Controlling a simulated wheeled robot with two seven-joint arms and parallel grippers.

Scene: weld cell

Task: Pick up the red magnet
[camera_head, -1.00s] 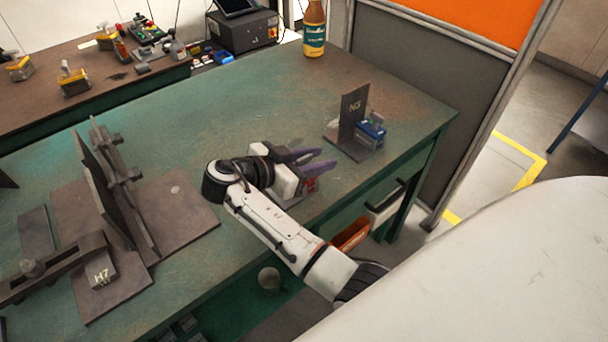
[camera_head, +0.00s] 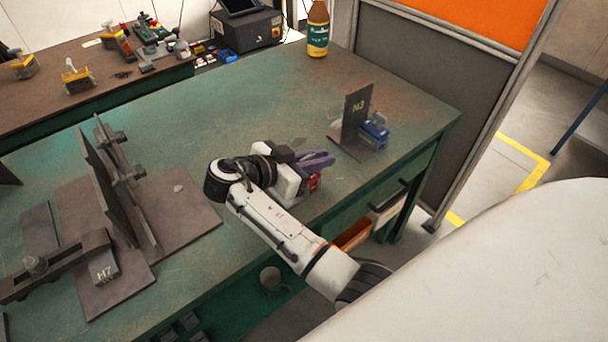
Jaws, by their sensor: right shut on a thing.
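The red magnet (camera_head: 314,183) is on the green workbench (camera_head: 245,100), near its front edge. Only a small red part shows; my right gripper hides the rest. My right gripper (camera_head: 318,160) has purple fingers, lies low over the bench and is shut on the red magnet. The fingertips point right, toward the N3 plate. I cannot tell any gap between magnet and bench. My left gripper is not in view.
An upright plate marked N3 (camera_head: 355,115) stands on the right with a blue magnet (camera_head: 374,130) beside it. A fixture marked H7 (camera_head: 103,268) fills the left. A bottle (camera_head: 318,30) stands at the far edge. The bench middle is clear.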

